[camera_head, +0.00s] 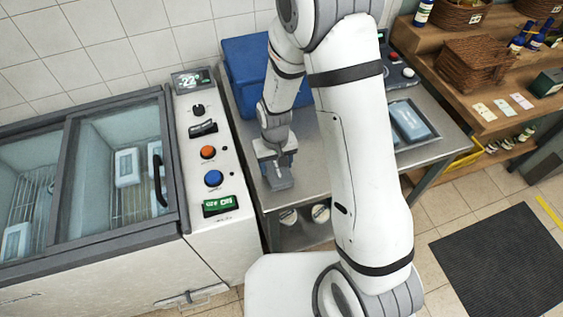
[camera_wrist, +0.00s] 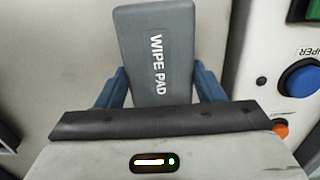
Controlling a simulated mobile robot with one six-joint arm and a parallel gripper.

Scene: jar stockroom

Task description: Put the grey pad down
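The grey pad (camera_wrist: 158,48), marked "WIPE PAD", sits between the blue fingers of my gripper (camera_wrist: 160,90) in the wrist view. The fingers are against its two sides, so my gripper is shut on it. In the head view my gripper (camera_head: 275,160) points down over the left part of the steel table, with the grey pad (camera_head: 279,178) under it. I cannot tell whether the pad touches the table top (camera_head: 301,188).
A freezer (camera_head: 90,235) with a button panel (camera_head: 208,165) stands close on the left. A blue bin (camera_head: 245,62) is behind my gripper. A tray (camera_head: 432,146) with a blue pack lies to the right, partly behind my arm. Wooden shelves (camera_head: 440,45) stand at right.

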